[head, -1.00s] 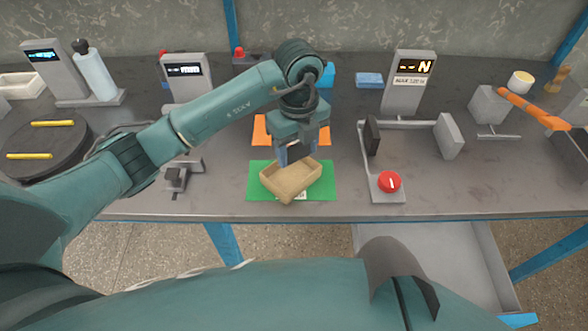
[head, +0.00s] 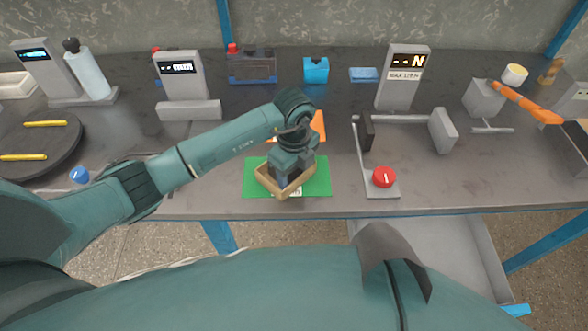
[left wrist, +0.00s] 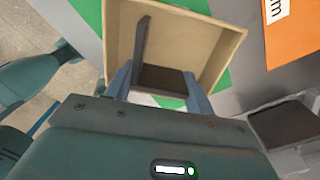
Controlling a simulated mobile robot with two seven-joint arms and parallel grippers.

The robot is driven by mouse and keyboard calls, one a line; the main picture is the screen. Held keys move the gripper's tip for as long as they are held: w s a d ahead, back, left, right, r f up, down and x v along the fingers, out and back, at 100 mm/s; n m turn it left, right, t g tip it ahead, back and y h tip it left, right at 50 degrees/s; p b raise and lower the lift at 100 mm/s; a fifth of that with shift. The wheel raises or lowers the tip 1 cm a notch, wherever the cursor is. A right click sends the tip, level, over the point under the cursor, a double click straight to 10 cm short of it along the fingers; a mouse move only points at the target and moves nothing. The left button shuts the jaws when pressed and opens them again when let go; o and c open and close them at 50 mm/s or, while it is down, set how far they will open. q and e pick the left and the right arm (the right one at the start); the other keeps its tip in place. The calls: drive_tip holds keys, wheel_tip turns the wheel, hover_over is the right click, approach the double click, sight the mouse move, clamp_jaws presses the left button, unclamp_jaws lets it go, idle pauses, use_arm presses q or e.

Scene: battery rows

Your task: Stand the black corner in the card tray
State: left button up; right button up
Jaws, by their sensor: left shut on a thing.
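The tan card tray (head: 297,187) stands on a green mat (head: 320,180) near the table's front edge. My left gripper (head: 288,178) reaches down into it in the head view and hides most of its inside. In the left wrist view, the tray (left wrist: 205,48) lies around the two blue fingers of my left gripper (left wrist: 158,86). Between them is the dark, L-shaped black corner (left wrist: 165,80), with one wide face and one thin plate. The gripper is shut on it, within the tray's outline. I cannot tell whether it touches the tray floor. My right gripper is not in view.
An orange mat (head: 319,125) lies behind the tray. A grey frame with a red button (head: 384,177) stands to the right. A grey display stand (head: 182,80) is behind my left arm. A dark round plate with yellow sticks (head: 40,145) is at the left.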

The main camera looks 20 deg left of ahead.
use_arm(q)
drive_tip(key=shift+f, duration=0.1)
drive_tip(key=o, duration=0.5)
drive_tip(key=shift+o, duration=0.8)
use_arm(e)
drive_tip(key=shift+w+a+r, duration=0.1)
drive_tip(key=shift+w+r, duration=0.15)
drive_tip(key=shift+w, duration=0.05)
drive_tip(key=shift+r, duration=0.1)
use_arm(q)
wheel_tip(320, 180, up, 11)
drive_tip(key=shift+r+b, duration=0.1)
drive_tip(key=shift+b, duration=0.45)
drive_tip(key=shift+r, duration=0.55)
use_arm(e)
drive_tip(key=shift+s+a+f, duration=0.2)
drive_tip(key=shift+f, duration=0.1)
use_arm(q)
drive_tip(key=shift+d, duration=0.1)
